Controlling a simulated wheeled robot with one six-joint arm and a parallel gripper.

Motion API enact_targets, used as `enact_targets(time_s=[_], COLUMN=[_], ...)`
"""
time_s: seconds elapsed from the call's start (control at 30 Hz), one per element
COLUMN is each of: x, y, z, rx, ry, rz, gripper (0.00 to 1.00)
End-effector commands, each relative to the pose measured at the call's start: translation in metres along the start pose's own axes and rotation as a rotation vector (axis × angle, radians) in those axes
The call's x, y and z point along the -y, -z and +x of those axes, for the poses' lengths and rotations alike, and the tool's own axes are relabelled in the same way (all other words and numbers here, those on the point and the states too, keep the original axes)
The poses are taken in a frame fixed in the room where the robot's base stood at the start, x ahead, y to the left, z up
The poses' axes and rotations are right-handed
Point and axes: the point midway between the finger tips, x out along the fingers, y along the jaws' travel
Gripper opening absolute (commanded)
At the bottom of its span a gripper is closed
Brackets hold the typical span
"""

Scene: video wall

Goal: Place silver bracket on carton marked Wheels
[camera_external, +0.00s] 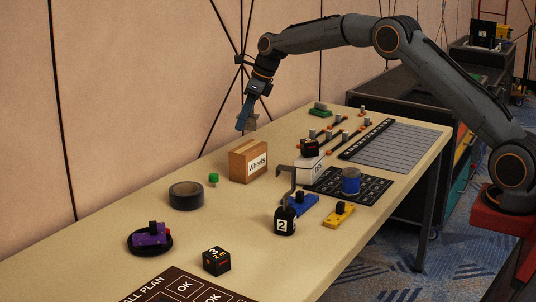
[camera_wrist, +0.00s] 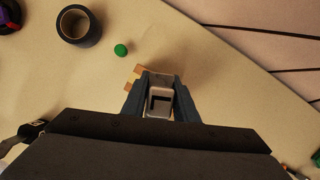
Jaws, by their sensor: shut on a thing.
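My gripper (camera_external: 246,118) is shut on the silver bracket (camera_external: 252,123) and holds it in the air above the carton marked Wheels (camera_external: 248,161). The carton is a small brown box standing on the table, with a white label on its side. In the wrist view, the bracket (camera_wrist: 159,98) sits between my two fingers (camera_wrist: 160,95) and shows a square opening. Only orange-brown corners of the carton (camera_wrist: 137,71) show beside and behind my left finger; the rest is hidden. The bracket appears apart from the carton.
A roll of dark tape (camera_external: 186,195) and a green knob (camera_external: 213,178) are left of the carton.

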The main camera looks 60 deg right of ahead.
Motion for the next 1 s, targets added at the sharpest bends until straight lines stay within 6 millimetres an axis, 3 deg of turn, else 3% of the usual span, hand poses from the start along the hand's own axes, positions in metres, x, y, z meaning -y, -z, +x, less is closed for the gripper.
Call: enact_targets(time_s=[0.4,0.8,0.83,0.9,1.0], x=[0.0,0.0,0.0,0.0,0.0], y=[0.019,0.021,0.021,0.021,0.021], z=[0.045,0.05,0.05,0.05,0.05], rx=[0.0,0.001,0.0,0.0,0.0], ry=[0.0,0.0,0.0,0.0,0.0], rz=[0.0,0.0,0.0,0.0,0.0], gripper=[0.0,0.0,0.31,0.43,0.45])
